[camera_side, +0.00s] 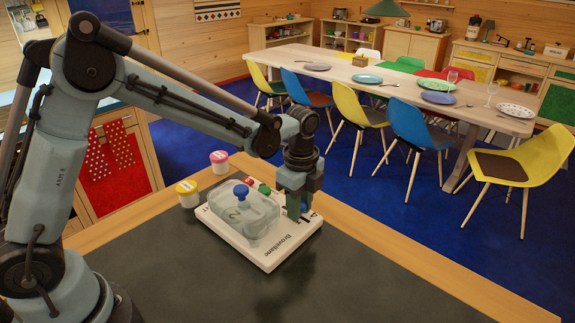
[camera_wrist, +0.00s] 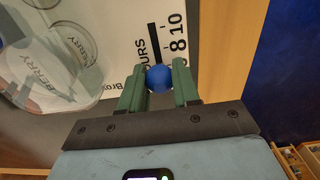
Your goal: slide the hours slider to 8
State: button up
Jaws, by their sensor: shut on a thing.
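The white appliance base (camera_side: 262,252) lies on the dark counter top. Its hours slider has a round blue knob (camera_wrist: 159,77), seen between my fingers in the wrist view. My gripper (camera_wrist: 159,88) is shut on this knob; in the side view my gripper (camera_side: 298,207) is at the right part of the base. The dark slider slot (camera_wrist: 154,42) runs up the picture from the knob. Beside it are the printed 10 (camera_wrist: 175,20) and 8 (camera_wrist: 178,45), both farther up than the knob. A lower number is partly hidden by my finger.
A clear lidded container (camera_side: 240,218) with a blue top knob sits on the base, left of my gripper. A red button and a green button are behind it. Two jars, pink-lidded (camera_side: 218,162) and yellow-lidded (camera_side: 187,194), stand behind and left. The front counter is clear.

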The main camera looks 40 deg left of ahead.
jog(key=shift+a, duration=1.1)
jog(key=o, duration=1)
jog(key=shift+r, duration=3)
